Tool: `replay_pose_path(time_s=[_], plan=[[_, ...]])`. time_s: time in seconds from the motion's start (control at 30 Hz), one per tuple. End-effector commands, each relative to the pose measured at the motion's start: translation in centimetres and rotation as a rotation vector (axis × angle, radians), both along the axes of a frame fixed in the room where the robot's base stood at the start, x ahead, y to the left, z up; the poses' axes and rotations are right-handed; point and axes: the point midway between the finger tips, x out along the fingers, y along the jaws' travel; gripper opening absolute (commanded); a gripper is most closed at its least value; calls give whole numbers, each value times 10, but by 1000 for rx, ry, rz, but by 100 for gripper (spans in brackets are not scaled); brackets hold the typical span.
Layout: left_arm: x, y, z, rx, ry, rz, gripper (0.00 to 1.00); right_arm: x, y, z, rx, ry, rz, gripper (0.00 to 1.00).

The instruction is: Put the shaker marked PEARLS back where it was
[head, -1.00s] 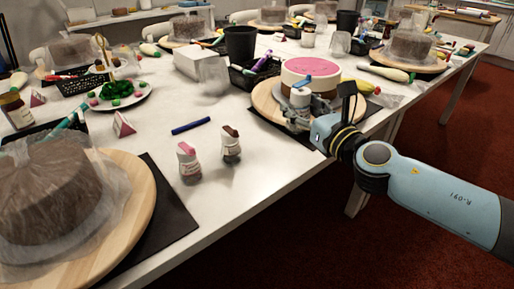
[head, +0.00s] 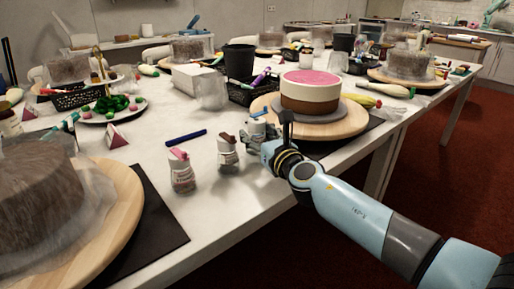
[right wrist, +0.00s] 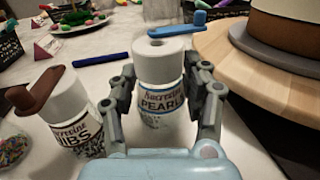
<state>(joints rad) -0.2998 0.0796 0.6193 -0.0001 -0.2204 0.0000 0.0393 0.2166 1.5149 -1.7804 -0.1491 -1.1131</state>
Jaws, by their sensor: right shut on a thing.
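The PEARLS shaker (right wrist: 160,88) is white, with a blue crank-like piece on its lid. It stands upright between the fingers of my right gripper (right wrist: 165,100), which is shut on it. In the head view the shaker (head: 257,130) and my right gripper (head: 258,138) are beside the wooden turntable, right of the NIBS shaker (head: 228,155). The brown-topped NIBS shaker also shows at the left in the right wrist view (right wrist: 78,122), apart from the gripper. I cannot tell whether the PEARLS shaker's base touches the table. My left gripper is not in view.
A pink-topped shaker (head: 182,174) stands left of the NIBS one. A blue pen (head: 186,137) lies behind them. The turntable (head: 350,125) carries a pink-topped cake (head: 311,95). A wrapped cake (head: 40,205) fills the left front. White table (head: 225,200) is bare in front of the shakers.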

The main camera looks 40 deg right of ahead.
Motion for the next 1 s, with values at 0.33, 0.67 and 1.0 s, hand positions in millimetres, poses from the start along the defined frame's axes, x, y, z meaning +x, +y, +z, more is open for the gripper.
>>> replay_pose_path(time_s=[0.33, 0.67, 1.0], plan=[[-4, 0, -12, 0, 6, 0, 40, 0, 0, -13, 0, -1, 0, 9], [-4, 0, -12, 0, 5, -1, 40, 0, 0, -14, 0, 0, 0, 72], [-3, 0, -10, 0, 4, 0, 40, -12, 1, -14, -1, 2, 0, 72]])
